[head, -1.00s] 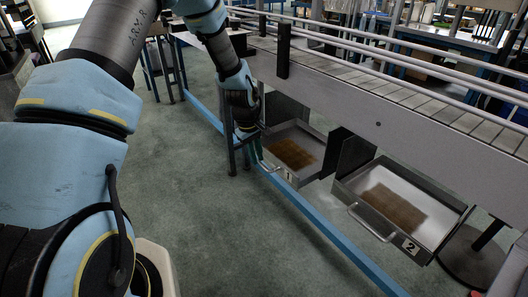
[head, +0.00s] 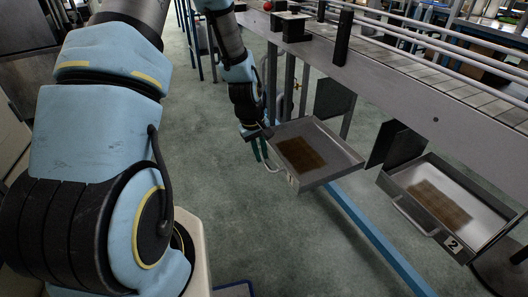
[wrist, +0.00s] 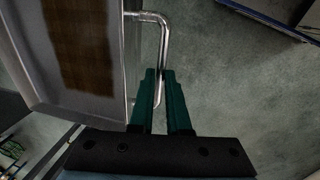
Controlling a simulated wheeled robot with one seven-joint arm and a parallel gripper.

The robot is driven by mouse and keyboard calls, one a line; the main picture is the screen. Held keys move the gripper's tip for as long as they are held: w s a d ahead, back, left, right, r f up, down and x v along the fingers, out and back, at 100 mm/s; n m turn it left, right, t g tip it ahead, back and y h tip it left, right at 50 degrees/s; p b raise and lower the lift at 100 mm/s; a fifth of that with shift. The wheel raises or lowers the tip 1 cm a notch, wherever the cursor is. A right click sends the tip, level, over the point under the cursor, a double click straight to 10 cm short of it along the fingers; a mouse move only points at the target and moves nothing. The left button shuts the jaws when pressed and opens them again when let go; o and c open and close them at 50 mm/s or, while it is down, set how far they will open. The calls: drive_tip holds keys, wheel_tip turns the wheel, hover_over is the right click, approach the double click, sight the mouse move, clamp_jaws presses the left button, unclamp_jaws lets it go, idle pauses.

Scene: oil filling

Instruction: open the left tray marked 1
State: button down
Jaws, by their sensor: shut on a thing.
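The left tray marked 1 (head: 334,173) is a grey metal tray with a brown patch on its floor. It is pulled well out from under the conveyor; its label (head: 292,181) shows on the front. My gripper (head: 261,151) is at the tray's front. In the wrist view the green fingers of my gripper (wrist: 160,78) are closed around the long bar of the silver handle (wrist: 164,45). The tray (wrist: 115,60) is to the left of the fingers there.
A second tray marked 2 (head: 478,187) stands out at the right, with its own handle (head: 410,217). The conveyor (head: 400,90) runs above both trays. A blue floor rail (head: 375,235) passes below. The floor (head: 290,245) in front is clear.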

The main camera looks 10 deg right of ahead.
drive_tip(key=c, duration=0.9)
unclamp_jaws()
drive_tip(key=r, duration=0.3)
drive_tip(key=a+r, duration=0.1)
drive_tip(key=r, duration=0.3)
drive_tip(key=a+r, duration=0.1)
drive_tip(key=r, duration=0.2)
drive_tip(key=shift+s+r, duration=0.2)
drive_tip(key=shift+r, duration=0.1)
drive_tip(key=s+a+r+m+p, duration=0.1)
drive_tip(key=s+a+r+p, duration=0.1)
drive_tip(key=a+r, duration=0.3)
drive_tip(key=s+a+r+m+y+p, duration=0.1)
drive_tip(key=s+a+r+p, duration=0.2)
drive_tip(key=a+r, duration=0.2)
drive_tip(key=s+a+r+m+t+y+p, duration=0.1)
drive_tip(key=s+a+r+p, duration=0.1)
drive_tip(key=a+r, duration=0.4)
drive_tip(key=shift+s+a+r+m, duration=0.15)
drive_tip(key=shift+s+a, duration=0.15)
drive_tip(key=shift+a, duration=0.7)
drive_tip(key=shift+s+a+f+m, duration=0.15)
drive_tip(key=shift+s+a, duration=0.15)
drive_tip(key=shift+a, duration=0.65)
